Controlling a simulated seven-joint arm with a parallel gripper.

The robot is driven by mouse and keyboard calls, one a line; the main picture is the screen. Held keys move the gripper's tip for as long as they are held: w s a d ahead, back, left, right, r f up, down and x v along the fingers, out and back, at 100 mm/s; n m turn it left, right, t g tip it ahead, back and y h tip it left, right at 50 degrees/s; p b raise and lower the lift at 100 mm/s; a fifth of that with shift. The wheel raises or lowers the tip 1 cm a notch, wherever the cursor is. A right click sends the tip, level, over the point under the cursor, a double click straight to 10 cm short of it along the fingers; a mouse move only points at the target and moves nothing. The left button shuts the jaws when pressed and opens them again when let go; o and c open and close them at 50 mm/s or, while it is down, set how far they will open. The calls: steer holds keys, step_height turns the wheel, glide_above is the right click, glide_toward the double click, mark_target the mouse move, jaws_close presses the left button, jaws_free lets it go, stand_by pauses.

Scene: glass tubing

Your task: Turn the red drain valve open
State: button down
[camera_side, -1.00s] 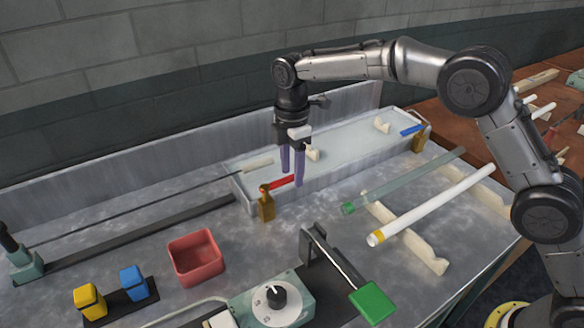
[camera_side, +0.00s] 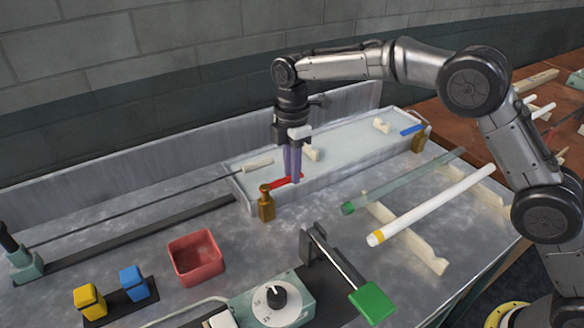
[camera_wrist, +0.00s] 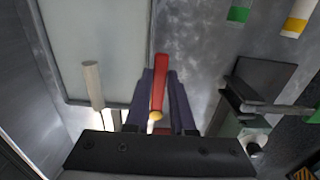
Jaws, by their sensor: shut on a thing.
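The red drain valve handle (camera_side: 284,182) sits on a brass valve body (camera_side: 266,205) at the near left corner of the pale trough (camera_side: 345,160). The handle lies level, pointing right along the trough's front wall. My gripper (camera_side: 293,180) points down with its purple fingers closed around the handle towards its free end. In the wrist view the red handle (camera_wrist: 159,80) runs between the two dark fingers (camera_wrist: 160,105), with a brass end near the wrist. The contact faces of the fingers are hidden.
A blue handle (camera_side: 411,130) on a brass valve (camera_side: 420,140) is at the trough's far right. A red bin (camera_side: 196,258), a dial box (camera_side: 272,301) and a green-ended lever (camera_side: 372,302) stand in front. Glass tubes (camera_side: 432,204) rest at right.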

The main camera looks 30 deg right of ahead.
steer(key=shift+w, duration=0.1)
stand_by(0.8)
steer(key=w+a+n, duration=0.6)
steer(key=n, duration=1)
steer(key=shift+w+n, duration=0.2)
steer(key=shift+n, duration=0.1)
steer(key=shift+r, duration=0.15)
stand_by(0.4)
steer(key=c, duration=0.8)
jaws_free()
steer(key=shift+o, duration=0.2)
steer(key=shift+d, duration=0.15)
